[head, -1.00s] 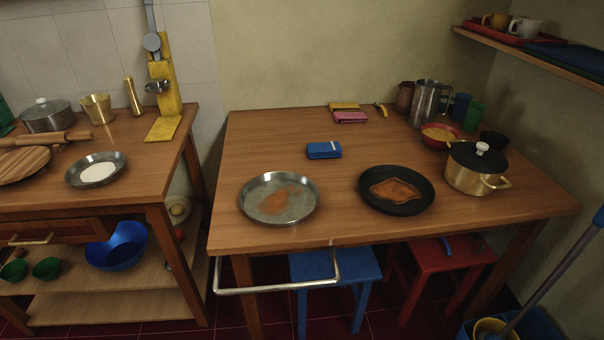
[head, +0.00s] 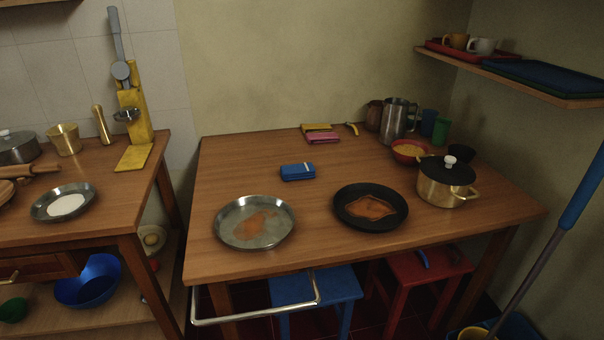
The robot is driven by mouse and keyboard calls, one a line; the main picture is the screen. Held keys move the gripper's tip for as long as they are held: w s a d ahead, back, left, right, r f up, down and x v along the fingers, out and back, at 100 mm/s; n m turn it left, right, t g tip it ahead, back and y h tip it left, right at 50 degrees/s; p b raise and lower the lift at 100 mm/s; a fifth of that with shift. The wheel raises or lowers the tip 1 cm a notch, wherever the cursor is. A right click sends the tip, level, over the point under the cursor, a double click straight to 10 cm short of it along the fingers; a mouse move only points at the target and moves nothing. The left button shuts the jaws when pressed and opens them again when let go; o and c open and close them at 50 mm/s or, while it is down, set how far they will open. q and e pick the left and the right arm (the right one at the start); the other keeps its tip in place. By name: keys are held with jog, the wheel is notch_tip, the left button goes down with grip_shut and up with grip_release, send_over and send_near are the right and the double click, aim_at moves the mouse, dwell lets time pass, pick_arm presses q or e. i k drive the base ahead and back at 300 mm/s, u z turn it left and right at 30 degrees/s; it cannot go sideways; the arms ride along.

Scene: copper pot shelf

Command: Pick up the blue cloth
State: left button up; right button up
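The blue cloth (head: 297,172) lies folded on the wooden table (head: 230,170), near its middle, with a small pale mark at its right end. It lies behind the steel plate (head: 254,222) and the black pan (head: 371,206), apart from both. Neither of my grippers shows in the head view.
The plate and pan hold brown-orange patches. A brass pot with a black lid (head: 447,181) stands at the right. Yellow and pink cloths (head: 321,134) lie at the back. A metal rail (head: 258,311) juts from the front edge. Blue (head: 318,299) and red stools (head: 417,276) stand below.

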aim_at(305, 170)
jog(key=z, duration=0.35)
jog(key=k, duration=0.5)
jog(key=z, duration=0.8)
jog(key=i, duration=1.05)
jog(key=u, duration=0.5)
